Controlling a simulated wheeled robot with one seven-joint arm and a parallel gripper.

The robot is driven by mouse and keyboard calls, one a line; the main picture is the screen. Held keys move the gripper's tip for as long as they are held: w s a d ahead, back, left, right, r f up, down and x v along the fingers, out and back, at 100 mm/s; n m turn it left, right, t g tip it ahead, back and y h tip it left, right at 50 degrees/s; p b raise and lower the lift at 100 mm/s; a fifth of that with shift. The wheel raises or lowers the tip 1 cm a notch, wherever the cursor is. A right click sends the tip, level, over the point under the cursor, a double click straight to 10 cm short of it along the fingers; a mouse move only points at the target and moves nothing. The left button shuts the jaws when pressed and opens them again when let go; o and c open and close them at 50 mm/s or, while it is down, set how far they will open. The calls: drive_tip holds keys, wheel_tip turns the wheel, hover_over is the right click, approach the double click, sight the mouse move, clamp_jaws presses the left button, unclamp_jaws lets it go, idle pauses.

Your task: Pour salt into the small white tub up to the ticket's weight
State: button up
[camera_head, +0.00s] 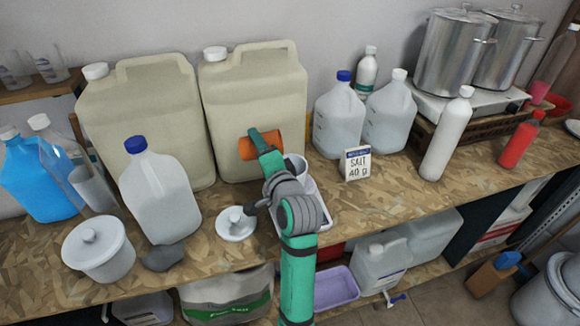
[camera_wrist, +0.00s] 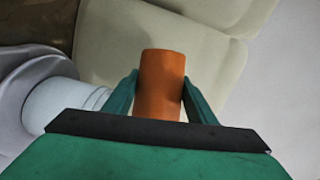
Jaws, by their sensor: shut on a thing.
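My gripper (camera_head: 265,141) is shut on an orange cylindrical container (camera_head: 246,149), held on its side in front of a big beige canister. In the wrist view the orange container (camera_wrist: 161,88) sits between the two green fingers of my gripper (camera_wrist: 162,84). A small white tub (camera_head: 298,164) shows just right of the gripper, partly hidden by my arm. It seems to stand on a pale tray or scale (camera_head: 322,212). The wrist view shows a pale round tub (camera_wrist: 62,104) at left. The ticket (camera_head: 356,164) reads "SALT 40 g". The container's inside and any salt are hidden.
Two beige canisters (camera_head: 150,110) stand close behind the gripper. A white lid (camera_head: 236,223), a blue-capped jug (camera_head: 160,195) and a lidded white bucket (camera_head: 98,250) are at left. Clear jugs (camera_head: 340,115) stand behind the ticket. The bench right of the ticket has free room.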

drive_tip(key=shift+w+d+r+m, duration=0.1)
drive_tip(key=shift+d+m, duration=0.3)
drive_tip(key=shift+d, duration=0.2)
drive_tip(key=shift+d+f+m, duration=0.25)
drive_tip(key=shift+d+m, duration=0.15)
drive_tip(key=shift+d, duration=0.25)
drive_tip(key=shift+a, duration=0.35)
drive_tip(key=shift+t, duration=0.3)
drive_tip(key=shift+d+r+m, duration=0.1)
drive_tip(key=shift+d+m, duration=0.15)
drive_tip(key=shift+m, duration=0.25)
drive_tip(key=shift+a, duration=0.2)
drive_tip(key=shift+w+d, duration=0.1)
drive_tip(key=shift+r, duration=0.1)
drive_tip(key=shift+s+a, duration=0.2)
